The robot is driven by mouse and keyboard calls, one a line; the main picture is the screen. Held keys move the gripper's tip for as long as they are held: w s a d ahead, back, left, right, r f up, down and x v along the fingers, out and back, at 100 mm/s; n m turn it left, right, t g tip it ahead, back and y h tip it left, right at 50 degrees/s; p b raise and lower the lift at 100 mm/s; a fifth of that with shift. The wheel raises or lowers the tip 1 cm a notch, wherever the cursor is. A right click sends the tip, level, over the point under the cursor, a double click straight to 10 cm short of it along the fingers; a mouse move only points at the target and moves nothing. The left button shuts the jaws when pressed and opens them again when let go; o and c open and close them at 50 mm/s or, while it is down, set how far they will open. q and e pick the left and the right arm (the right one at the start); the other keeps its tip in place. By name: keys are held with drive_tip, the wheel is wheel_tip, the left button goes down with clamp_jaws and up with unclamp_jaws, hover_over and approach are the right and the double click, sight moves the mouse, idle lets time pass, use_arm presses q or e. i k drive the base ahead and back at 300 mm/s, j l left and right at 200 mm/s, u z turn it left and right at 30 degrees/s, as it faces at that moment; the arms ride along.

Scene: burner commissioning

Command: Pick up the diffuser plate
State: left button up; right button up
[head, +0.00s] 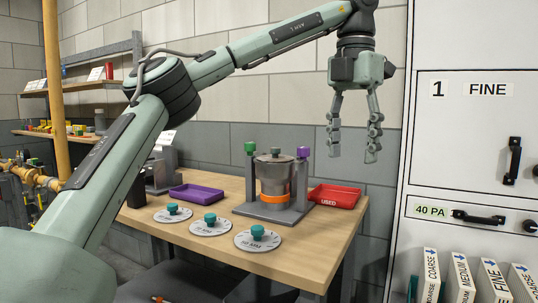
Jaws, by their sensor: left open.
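Several round grey discs with teal knobs lie in a row on the wooden table (318,232), and they look like diffuser plates. The nearest disc (240,241) bears a size mark in MM that is too small to read surely. The middle disc (196,229) and the far disc (184,217) lie to its left. My left gripper (351,150) hangs fingers down, open and empty, high above the table's right end. It is well to the right of the discs and above them. My right gripper is not in view.
A metal burner pot (274,178) with an orange band stands in a grey fixture with green and purple knobbed posts. A red tray (335,198) marked USED is at right, a purple tray (195,194) at left. A white cabinet (460,120) stands right, with labelled filters below.

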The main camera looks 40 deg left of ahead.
sight(275, 157)
drive_tip(key=i+j, duration=0.15)
drive_tip(key=j, duration=0.2)
drive_tip(key=i+j, duration=0.15)
drive_tip(key=j, duration=0.25)
drive_tip(key=i+j, duration=0.1)
drive_tip(key=j, duration=0.25)
drive_tip(key=i+j, duration=0.15)
drive_tip(key=j, duration=0.2)
drive_tip(key=i+j, duration=0.15)
drive_tip(key=j, duration=0.2)
